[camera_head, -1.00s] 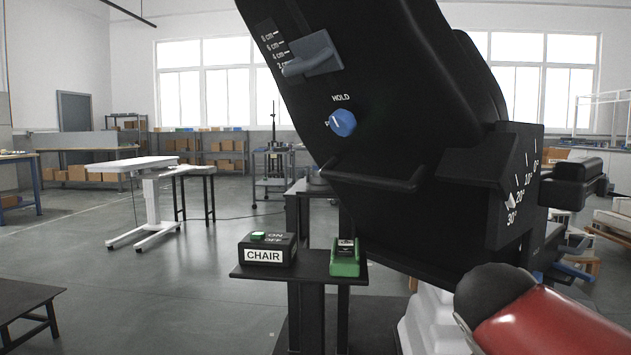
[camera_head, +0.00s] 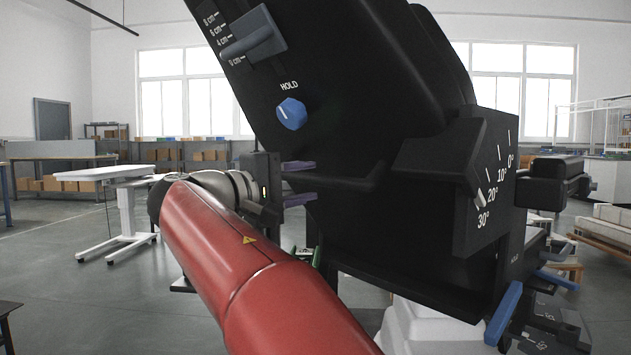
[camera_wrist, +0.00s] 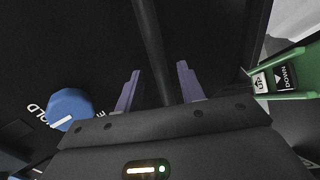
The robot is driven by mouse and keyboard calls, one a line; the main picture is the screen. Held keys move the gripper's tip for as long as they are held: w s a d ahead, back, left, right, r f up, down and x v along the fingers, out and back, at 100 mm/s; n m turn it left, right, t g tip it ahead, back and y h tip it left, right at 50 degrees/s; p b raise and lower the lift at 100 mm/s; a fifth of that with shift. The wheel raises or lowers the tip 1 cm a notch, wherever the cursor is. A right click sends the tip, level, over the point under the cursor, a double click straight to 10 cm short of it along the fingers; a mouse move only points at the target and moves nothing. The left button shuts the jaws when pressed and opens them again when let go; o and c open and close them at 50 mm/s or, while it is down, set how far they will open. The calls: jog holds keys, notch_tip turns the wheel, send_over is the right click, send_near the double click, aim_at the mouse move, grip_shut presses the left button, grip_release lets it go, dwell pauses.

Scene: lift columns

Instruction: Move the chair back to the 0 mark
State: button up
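The black chair back (camera_head: 350,80) leans at a tilt in the head view. Its angle scale runs from 0° to 30°, and the white pointer (camera_head: 480,198) stands between 20° and 30°. A black bar handle (camera_head: 345,183) crosses the lower chair back. My gripper (camera_head: 300,182) is open at the bar's left end. In the wrist view, the bar (camera_wrist: 150,45) runs between the two purple fingers, with gaps on both sides. The blue HOLD knob (camera_head: 291,113) is above the bar and also shows in the wrist view (camera_wrist: 70,108).
A green UP/DOWN switch (camera_wrist: 282,78) is at the right of the wrist view. A height slider (camera_head: 253,35) is on the upper chair back. Blue pedals (camera_head: 503,313) are at lower right. A white table (camera_head: 120,174) stands left.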

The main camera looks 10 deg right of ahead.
aim_at(313, 180)
jog(key=shift+x, duration=1.8)
grip_shut()
